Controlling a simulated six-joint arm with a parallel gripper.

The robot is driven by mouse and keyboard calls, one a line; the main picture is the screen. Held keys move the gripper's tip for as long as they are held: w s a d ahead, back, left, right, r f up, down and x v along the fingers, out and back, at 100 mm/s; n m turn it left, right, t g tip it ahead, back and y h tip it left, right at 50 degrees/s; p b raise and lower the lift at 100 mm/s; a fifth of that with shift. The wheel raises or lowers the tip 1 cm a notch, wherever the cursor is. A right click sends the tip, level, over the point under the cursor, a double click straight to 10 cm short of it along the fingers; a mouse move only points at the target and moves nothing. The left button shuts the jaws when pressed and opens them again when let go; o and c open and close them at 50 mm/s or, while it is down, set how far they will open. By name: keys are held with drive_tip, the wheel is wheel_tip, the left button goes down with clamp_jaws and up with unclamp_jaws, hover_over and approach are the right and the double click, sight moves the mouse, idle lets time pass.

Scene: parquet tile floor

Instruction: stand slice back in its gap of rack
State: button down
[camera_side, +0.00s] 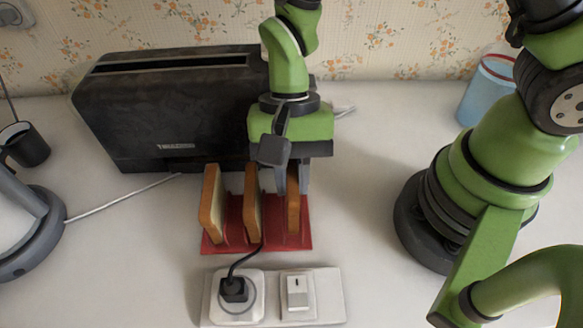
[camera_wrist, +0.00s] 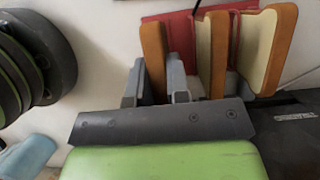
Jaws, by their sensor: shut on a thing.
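The red rack (camera_side: 229,243) stands on the white table. My gripper (camera_side: 291,186) points down over its right end and is shut on a bread slice (camera_side: 293,220) with a brown crust. In the wrist view the held slice (camera_wrist: 153,55) shows upright between the two grey fingers (camera_wrist: 156,88). Its lower part is at the rack's right end; I cannot tell whether it touches the rack's base. Two other slices stand in the rack, a middle one (camera_side: 252,205) and a left one (camera_side: 211,200), which leans slightly.
A black toaster (camera_side: 150,120) stands close behind the rack. A socket with a black plug (camera_side: 234,290) and a switch (camera_side: 297,291) lie just in front. A blue cup (camera_side: 487,90) is at the back right, and a dark mug (camera_side: 24,145) at the left.

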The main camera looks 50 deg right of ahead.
drive_tip(key=c, duration=1)
unclamp_jaws()
drive_tip(key=shift+r, duration=0.1)
drive_tip(key=v, duration=0.9)
drive_tip(key=shift+w, duration=0.1)
drive_tip(key=shift+d+r, duration=0.15)
drive_tip(key=shift+r, duration=0.25)
